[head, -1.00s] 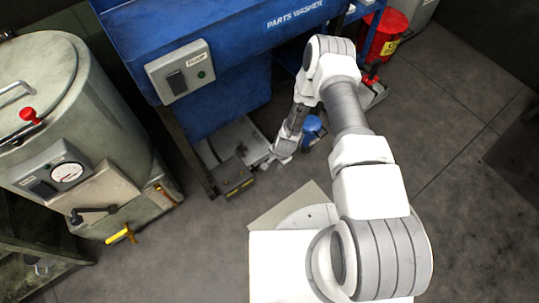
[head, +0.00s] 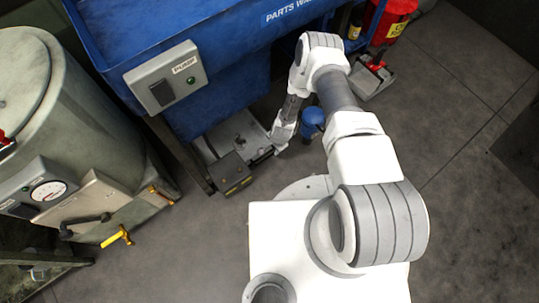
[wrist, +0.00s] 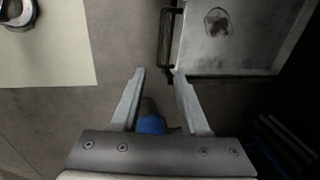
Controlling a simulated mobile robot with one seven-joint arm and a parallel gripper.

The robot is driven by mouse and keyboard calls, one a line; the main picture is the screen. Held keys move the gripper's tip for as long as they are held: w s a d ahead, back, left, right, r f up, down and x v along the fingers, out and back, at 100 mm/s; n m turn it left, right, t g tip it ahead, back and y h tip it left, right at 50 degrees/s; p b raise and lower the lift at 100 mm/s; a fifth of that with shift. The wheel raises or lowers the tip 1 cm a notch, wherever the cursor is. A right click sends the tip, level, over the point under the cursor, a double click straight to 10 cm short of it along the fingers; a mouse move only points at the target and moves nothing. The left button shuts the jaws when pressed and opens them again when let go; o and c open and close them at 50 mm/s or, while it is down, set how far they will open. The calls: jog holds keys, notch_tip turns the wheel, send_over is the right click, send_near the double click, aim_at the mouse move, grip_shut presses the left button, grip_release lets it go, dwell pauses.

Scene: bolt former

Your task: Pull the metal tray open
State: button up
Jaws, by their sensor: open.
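The metal tray (head: 240,128) is a shallow grey pan on the floor under the blue parts washer. In the wrist view the tray (wrist: 240,50) fills the upper right, with a dark stain on its bottom. A dark bar handle (wrist: 166,38) runs along its near side. My gripper (wrist: 160,73) is open and empty. Its right fingertip is close to the lower end of the handle; I cannot tell whether they touch. In the head view my gripper (head: 277,148) is low beside the tray, and the handle is hidden.
A dark box (head: 231,174) stands at the tray's front left. A blue canister (head: 313,120) stands right of my gripper. The parts washer (head: 195,40) overhangs the tray. A grey drum (head: 80,110) stands at left. Floor (head: 470,110) is clear at right.

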aim_at(269, 157)
jog(key=f+b, duration=0.2)
jog(key=f, duration=0.2)
jog(key=w+a+f+b, duration=0.1)
jog(key=f, duration=0.3)
jog(key=w+f+b, duration=0.1)
jog(key=f+b, duration=0.1)
jog(key=f, duration=0.3)
jog(key=shift+w+a+f+b, duration=0.1)
jog(key=shift+a+b, duration=0.1)
jog(key=shift+b, duration=0.15)
jog(key=shift+c, duration=0.2)
grip_shut()
dwell(0.5)
